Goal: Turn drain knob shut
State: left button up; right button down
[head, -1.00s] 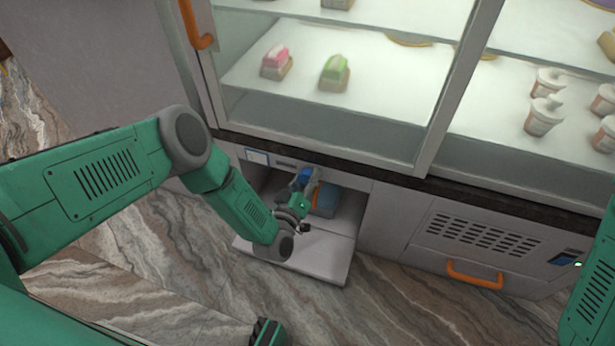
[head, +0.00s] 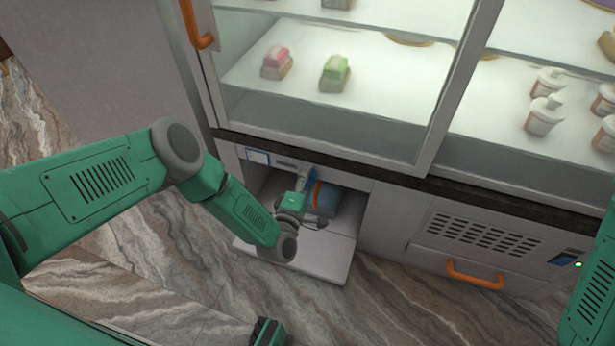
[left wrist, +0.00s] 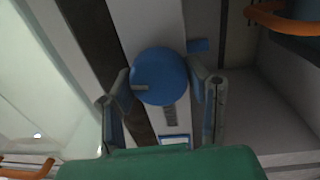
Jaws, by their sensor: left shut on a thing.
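The drain knob is a round blue disc (left wrist: 163,70) on the pale panel below the display case. A small grey tab shows at its left edge in the left wrist view. My left gripper (left wrist: 162,84) has a finger on each side of the knob and is shut on it. In the head view the left gripper (head: 309,182) is at the top of the open lower compartment, and my wrist covers most of the knob.
A blue container with an orange band (head: 326,198) stands in the compartment behind my gripper. A pale shelf (head: 320,262) juts out below. The glass case (head: 330,120) is above. A vented panel with an orange handle (head: 475,275) is to the right.

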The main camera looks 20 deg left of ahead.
pick_arm(q)
jog(key=shift+s+a+f+n, duration=0.15)
jog(key=shift+s+f+n, duration=0.15)
jog(key=shift+n, duration=0.6)
jog(key=o, duration=1.1)
jog(key=shift+f, duration=0.1)
jog(key=shift+o, duration=0.2)
jog(key=shift+w, duration=0.1)
jog(key=shift+r, duration=0.2)
jog(key=s, duration=1.2)
jog(key=shift+a+f, duration=0.25)
jog(key=shift+f, duration=0.15)
jog(key=shift+d, duration=0.1)
